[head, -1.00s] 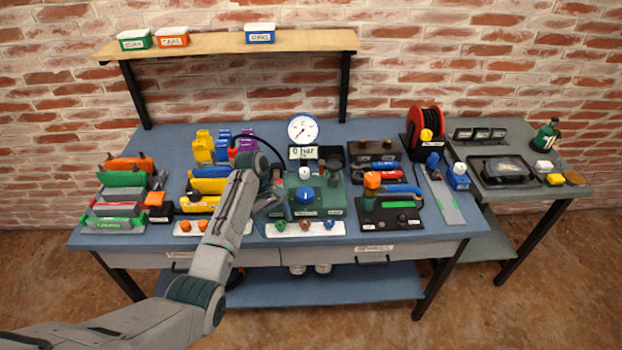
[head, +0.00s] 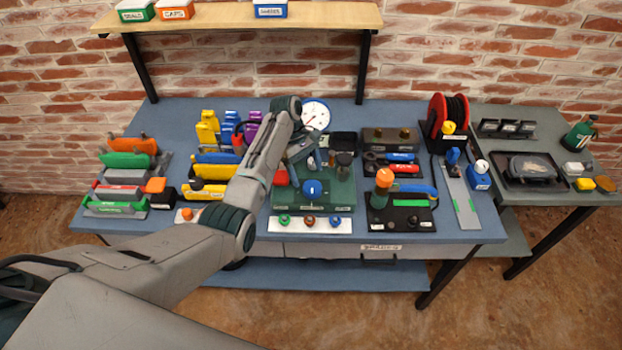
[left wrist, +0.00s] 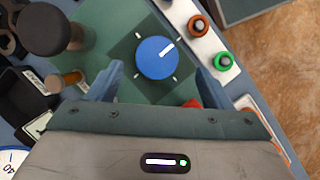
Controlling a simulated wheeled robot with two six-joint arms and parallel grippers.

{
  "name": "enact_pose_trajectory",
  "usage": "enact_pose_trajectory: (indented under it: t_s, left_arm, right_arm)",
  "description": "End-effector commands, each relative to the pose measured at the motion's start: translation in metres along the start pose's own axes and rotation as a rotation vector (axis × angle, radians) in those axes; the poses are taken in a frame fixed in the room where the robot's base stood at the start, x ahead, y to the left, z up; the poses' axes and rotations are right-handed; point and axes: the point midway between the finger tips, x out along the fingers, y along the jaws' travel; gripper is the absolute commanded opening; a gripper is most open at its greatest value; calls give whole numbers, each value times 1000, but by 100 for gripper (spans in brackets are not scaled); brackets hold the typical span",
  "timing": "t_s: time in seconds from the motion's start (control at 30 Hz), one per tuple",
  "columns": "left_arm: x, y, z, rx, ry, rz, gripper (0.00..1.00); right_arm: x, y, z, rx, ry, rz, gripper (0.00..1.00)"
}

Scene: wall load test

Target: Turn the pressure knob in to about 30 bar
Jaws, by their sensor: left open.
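The blue pressure knob (head: 313,189), with a white pointer line, sits on the green panel (head: 338,200). In the left wrist view the knob (left wrist: 157,60) lies between my two fingers, its line pointing to the upper right among white tick marks. My left gripper (head: 304,156) is open and empty, just behind the knob in the head view. Its fingertips (left wrist: 158,72) are spread on both sides of the knob; I cannot tell their height above it. The round white gauge (head: 316,114) is partly covered by my arm, its reading too small to tell. My right gripper is out of view.
A dark round knob (left wrist: 43,30) and a black tray (left wrist: 22,104) stand close by in the left wrist view. A white strip with small coloured knobs (head: 309,220) lies in front of the panel. Coloured holders (head: 214,172) stand left, a tool block (head: 400,206) right.

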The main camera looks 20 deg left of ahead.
Motion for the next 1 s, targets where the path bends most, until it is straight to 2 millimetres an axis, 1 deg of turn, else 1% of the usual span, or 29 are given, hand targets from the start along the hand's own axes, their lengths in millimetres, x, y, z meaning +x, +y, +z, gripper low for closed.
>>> enact_pose_trajectory:
  t_s: [0.03,0.17,0.3,0.43,0.57,0.67,0.8,0.9,1.0]
  left_arm:
    - [8,0,2,0,-3,-4,73]
    - [29,0,1,0,-1,-3,73]
    - [43,0,0,0,0,-1,73]
    - [48,0,0,1,0,-1,73]
    - [49,0,0,1,1,0,73]
    - [49,0,0,1,1,0,73]
    - [48,0,0,1,1,0,46]
    - [48,0,0,1,1,0,29]
    - [48,0,0,2,1,0,29]
  right_arm:
    - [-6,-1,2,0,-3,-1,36]
    - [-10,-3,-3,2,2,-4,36]
    - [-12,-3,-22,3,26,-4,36]
    - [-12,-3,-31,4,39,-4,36]
    - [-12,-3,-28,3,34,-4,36]
    - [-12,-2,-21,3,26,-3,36]
    - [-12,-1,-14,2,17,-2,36]
    - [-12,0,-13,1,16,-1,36]
    - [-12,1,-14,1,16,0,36]
